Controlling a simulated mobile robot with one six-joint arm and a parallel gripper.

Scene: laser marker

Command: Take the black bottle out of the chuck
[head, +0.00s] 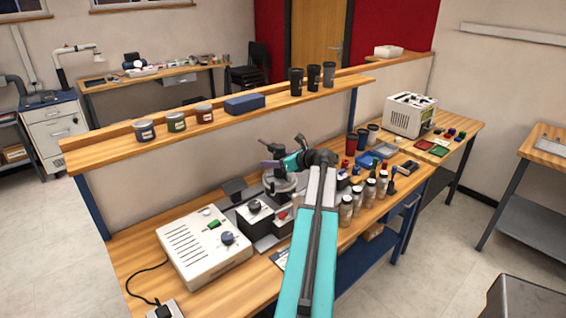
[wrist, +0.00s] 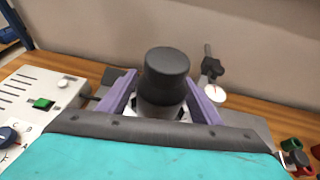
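The black bottle (wrist: 166,72) stands in the middle of the wrist view, with its lower end hidden behind my gripper's edge. My gripper (wrist: 161,82) has its two purple fingers on either side of the bottle. Narrow gaps show between the fingers and the bottle, so it looks open around it. In the head view my gripper (head: 275,164) is over the round metal chuck (head: 283,184) on the bench. The bottle cannot be made out clearly there, and my arm hides part of the spot.
A white control box (head: 203,247) stands left of the chuck. Several capped jars (head: 358,198) stand to the right, near my arm. A raised wooden shelf (head: 225,113) with cups and tins runs behind. A dark post with a knob (wrist: 212,68) rises right of the bottle.

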